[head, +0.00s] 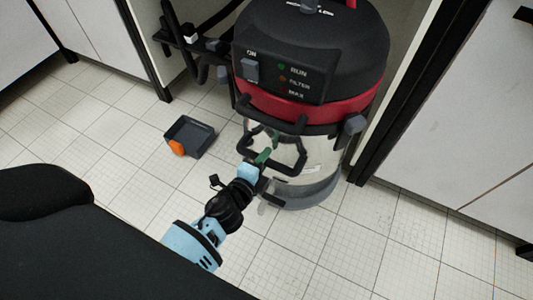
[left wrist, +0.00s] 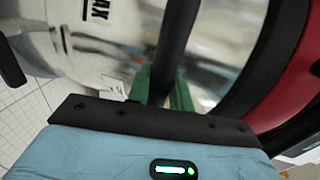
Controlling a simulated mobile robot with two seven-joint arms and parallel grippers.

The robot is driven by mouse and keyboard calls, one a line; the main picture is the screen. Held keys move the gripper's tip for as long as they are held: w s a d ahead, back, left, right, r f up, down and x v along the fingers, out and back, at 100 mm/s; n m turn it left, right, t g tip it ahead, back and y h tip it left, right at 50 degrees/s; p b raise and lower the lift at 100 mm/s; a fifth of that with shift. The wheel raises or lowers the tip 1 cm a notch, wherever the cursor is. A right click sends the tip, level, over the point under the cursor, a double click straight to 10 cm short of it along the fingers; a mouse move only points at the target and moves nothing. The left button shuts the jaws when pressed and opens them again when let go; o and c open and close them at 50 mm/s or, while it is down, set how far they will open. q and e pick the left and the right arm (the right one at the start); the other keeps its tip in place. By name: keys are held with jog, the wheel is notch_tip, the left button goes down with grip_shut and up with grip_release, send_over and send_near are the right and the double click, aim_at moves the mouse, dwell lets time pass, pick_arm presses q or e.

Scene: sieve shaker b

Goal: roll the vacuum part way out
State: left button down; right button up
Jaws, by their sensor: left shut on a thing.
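The vacuum (head: 300,95) stands upright on the tiled floor at the opening between two white cabinets in the head view. It has a black top with a switch panel, a red band and a shiny metal drum. A black bar handle (head: 292,166) sticks out from its front. My left gripper (head: 264,157) is shut on a bar of this handle. In the left wrist view the green fingers (left wrist: 163,92) sit on either side of the dark bar, with the metal drum (left wrist: 110,45) behind. The vacuum's wheels are hardly visible. My right gripper is not in view.
A dark dustpan-like tray (head: 190,134) with an orange part lies on the floor left of the vacuum. A black hose (head: 197,62) hangs at the back left. White cabinets (head: 455,110) with black frames flank the opening. The tiled floor (head: 335,250) in front is clear.

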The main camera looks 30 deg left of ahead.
pick_arm(q)
jog(key=shift+s, duration=0.5)
jog(key=c, duration=1.3)
grip_release()
jog(key=shift+s, duration=0.1)
jog(key=p+v, duration=0.1)
jog(key=v, duration=0.6)
jog(key=shift+s+r, duration=0.1)
jog(key=shift+s, duration=0.25)
